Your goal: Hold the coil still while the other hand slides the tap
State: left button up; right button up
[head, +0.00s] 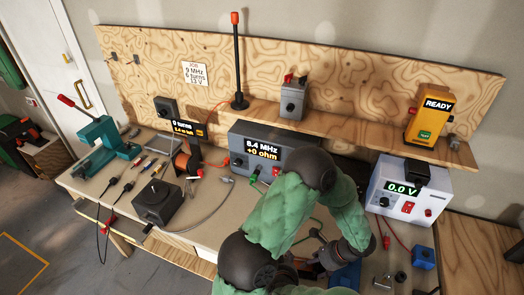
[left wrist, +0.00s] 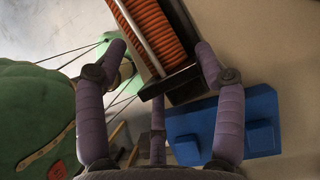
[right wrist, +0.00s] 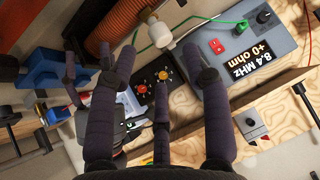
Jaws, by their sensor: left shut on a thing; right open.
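The coil, wound in orange wire, shows in the left wrist view (left wrist: 150,28) with a metal rod along it and a black end block (left wrist: 172,84). My left gripper (left wrist: 158,52) is shut with its fingers on either side of the coil's end. In the head view my left gripper (head: 325,258) is low right of centre and its arm hides most of the coil. In the right wrist view the coil (right wrist: 115,25) is at upper left, and a pale knob (right wrist: 160,34) beside it looks like the tap. My right gripper (right wrist: 168,68) is open and empty, just short of that knob.
The grey meter (head: 275,150) reads 8.4 MHz, +0 ohm. A white supply (head: 405,190) reads 0.0 V. Wires (head: 215,215) and a black box (head: 158,203) lie on the bench's left. The yellow unit (head: 428,120) reads READY.

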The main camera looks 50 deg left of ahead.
jog(key=shift+x, duration=3.95)
jog(key=shift+c, duration=0.3)
grip_shut()
jog(key=shift+a+r, duration=0.1)
jog(key=shift+o, duration=1.1)
grip_release()
jog(key=v, duration=1.2)
